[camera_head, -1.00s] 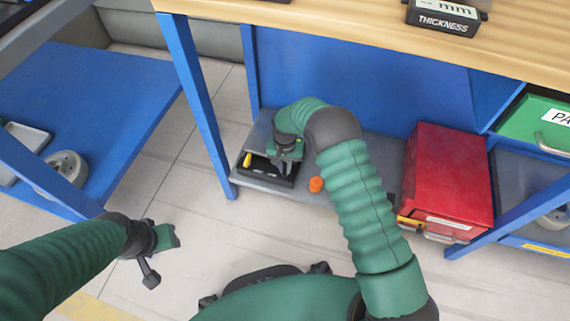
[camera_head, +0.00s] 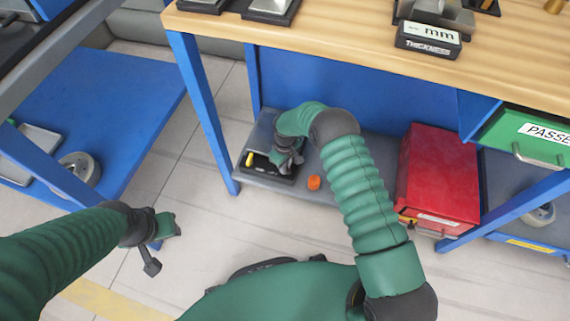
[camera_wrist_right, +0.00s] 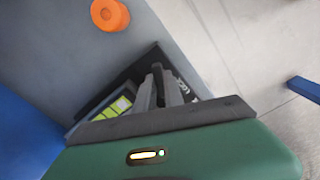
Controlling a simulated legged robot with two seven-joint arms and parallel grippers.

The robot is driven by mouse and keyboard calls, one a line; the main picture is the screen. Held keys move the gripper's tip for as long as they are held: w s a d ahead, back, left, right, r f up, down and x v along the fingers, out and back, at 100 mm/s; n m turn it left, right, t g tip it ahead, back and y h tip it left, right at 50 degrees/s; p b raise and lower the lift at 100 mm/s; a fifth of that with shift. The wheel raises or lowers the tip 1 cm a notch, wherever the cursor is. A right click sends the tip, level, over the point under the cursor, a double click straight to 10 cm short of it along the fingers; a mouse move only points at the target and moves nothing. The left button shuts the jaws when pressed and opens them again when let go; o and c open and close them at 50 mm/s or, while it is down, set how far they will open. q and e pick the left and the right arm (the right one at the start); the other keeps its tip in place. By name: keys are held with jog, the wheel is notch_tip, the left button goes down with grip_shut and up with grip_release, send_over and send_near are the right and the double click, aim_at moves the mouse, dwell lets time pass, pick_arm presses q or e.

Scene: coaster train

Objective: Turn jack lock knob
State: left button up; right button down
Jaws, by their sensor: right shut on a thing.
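A black box (camera_head: 257,163) with a yellow part (camera_head: 249,159) lies on the grey lower shelf under the workbench. My right gripper (camera_head: 293,165) is over the right end of this box, fingers pointing down at it. In the right wrist view its fingers (camera_wrist_right: 165,84) are close together, shut on a small part at the box that they hide; I take it to be the lock knob. White lettering, only partly readable, and a yellow-green label (camera_wrist_right: 118,106) show beside the fingers. My left gripper (camera_head: 163,240) hangs over the floor at left, away from the box; its jaw opening is unclear.
An orange cylinder (camera_head: 314,183) stands on the shelf (camera_head: 345,160) just right of the box. A red case (camera_head: 438,180) is further right. A blue table leg (camera_head: 203,115) rises close to the box's left. The wooden bench top (camera_head: 330,38) overhangs the shelf.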

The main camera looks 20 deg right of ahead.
jog(key=n+p, duration=0.1)
jog(key=n, duration=0.3)
jog(key=shift+r+n, duration=0.1)
jog(key=shift+n, duration=0.2)
jog(key=n, duration=0.4)
jog(key=shift+n, duration=0.3)
jog(key=c, duration=1.4)
grip_release()
jog(key=shift+c, duration=0.2)
